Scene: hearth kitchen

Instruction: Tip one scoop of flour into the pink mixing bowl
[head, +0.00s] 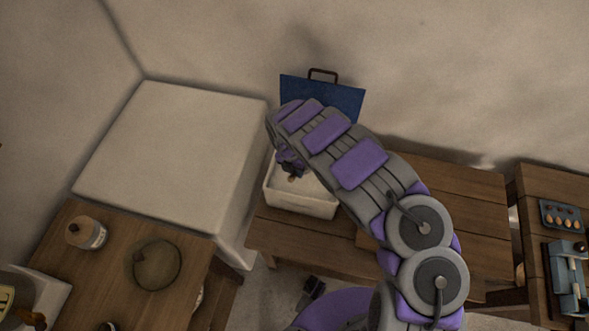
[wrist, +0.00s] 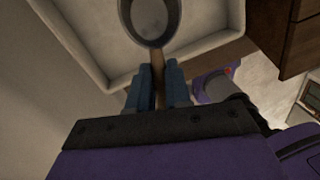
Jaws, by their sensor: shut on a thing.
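My gripper (wrist: 154,80) is shut on the wooden handle of a scoop (wrist: 127,20) in the wrist view. The scoop's round, dark-rimmed head points away from me; its inside looks pale grey, and I cannot tell whether it holds flour. Below it is a white rectangular bin (wrist: 88,75), whose pale floor and rim show. In the head view my gripper (head: 291,176) hangs over the same white bin (head: 298,205), partly hidden by my arm. I see no pink mixing bowl in either view.
A blue panel with a handle (head: 345,98) stands behind the bin. A large white block (head: 165,150) is left of it. The left table holds a jar (head: 87,233) and a round dark-rimmed dish (head: 153,263). Right are an egg tray (head: 562,215) and a blue device (head: 568,280).

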